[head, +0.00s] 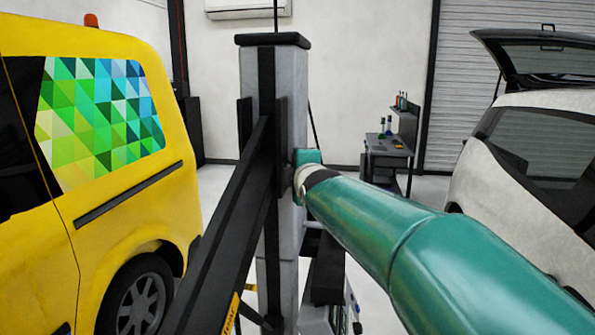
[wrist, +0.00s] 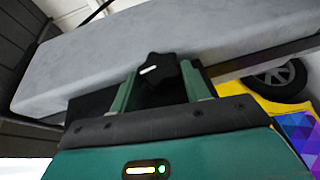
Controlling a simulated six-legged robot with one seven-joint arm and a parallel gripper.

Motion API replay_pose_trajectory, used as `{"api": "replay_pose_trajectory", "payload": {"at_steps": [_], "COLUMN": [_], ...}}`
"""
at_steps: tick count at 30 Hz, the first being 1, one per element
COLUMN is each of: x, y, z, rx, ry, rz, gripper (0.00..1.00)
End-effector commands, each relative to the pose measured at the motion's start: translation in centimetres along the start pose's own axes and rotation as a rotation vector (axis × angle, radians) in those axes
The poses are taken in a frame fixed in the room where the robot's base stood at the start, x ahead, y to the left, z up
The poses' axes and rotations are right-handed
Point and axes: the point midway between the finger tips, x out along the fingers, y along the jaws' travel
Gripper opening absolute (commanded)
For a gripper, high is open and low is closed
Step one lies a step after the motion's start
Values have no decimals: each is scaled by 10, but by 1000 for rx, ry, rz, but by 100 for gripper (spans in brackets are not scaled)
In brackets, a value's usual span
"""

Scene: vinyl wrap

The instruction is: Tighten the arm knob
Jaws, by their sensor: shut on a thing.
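The arm knob (wrist: 156,70) is black and star-shaped with a white mark on its face, seen in the wrist view in front of a grey post. My gripper (wrist: 160,83) has its two green fingers on either side of the knob and is shut on it. In the head view my green arm reaches to the grey post (head: 288,90) with its black carriage and long black lift arm (head: 226,215). The knob and my fingertips are hidden there behind the end of my arm.
A yellow van (head: 120,195) with a coloured triangle wrap (head: 100,110) stands close on the left. A white car (head: 545,150) with its hatch raised is on the right. A workbench (head: 388,150) with bottles stands at the back. Some floor is open between post and bench.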

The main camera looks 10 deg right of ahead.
Motion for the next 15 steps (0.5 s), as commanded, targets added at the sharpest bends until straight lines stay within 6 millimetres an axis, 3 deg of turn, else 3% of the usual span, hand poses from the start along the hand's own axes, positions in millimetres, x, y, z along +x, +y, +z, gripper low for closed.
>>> {"api": "replay_pose_trajectory", "payload": {"at_steps": [15], "x": [0], "y": [4], "z": [0], "rx": [69], "ry": [0], "rz": [-165], "gripper": [24]}}
